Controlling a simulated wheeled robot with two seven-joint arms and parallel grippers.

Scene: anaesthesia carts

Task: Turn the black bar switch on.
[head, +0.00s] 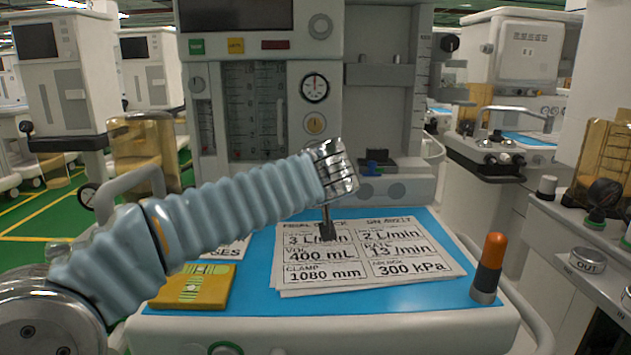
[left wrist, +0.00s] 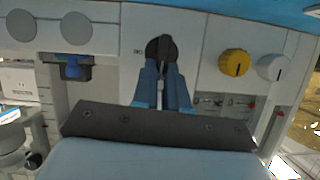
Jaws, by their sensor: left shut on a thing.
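The black bar switch (left wrist: 161,47) is on a pale front panel in the left wrist view, which shows the cart upside down. Its bar stands about vertical in that picture, and a small label, too small to read surely, is at its left. My left gripper (left wrist: 162,72) has its two blue fingers closed in on the bar from either side, shut on it. In the head view my left arm's pale ribbed sleeve and silver wrist (head: 333,172) reach in front of the cart. They hide the switch and the fingertips. My right gripper is not in view.
A yellow knob (left wrist: 234,63) and a white knob (left wrist: 270,68) sit beside the switch. The blue worktop (head: 430,303) carries printed cards (head: 365,283), a yellow packet (head: 195,287) and an orange-topped cylinder (head: 489,265). A blue part (head: 374,167) is right of my wrist.

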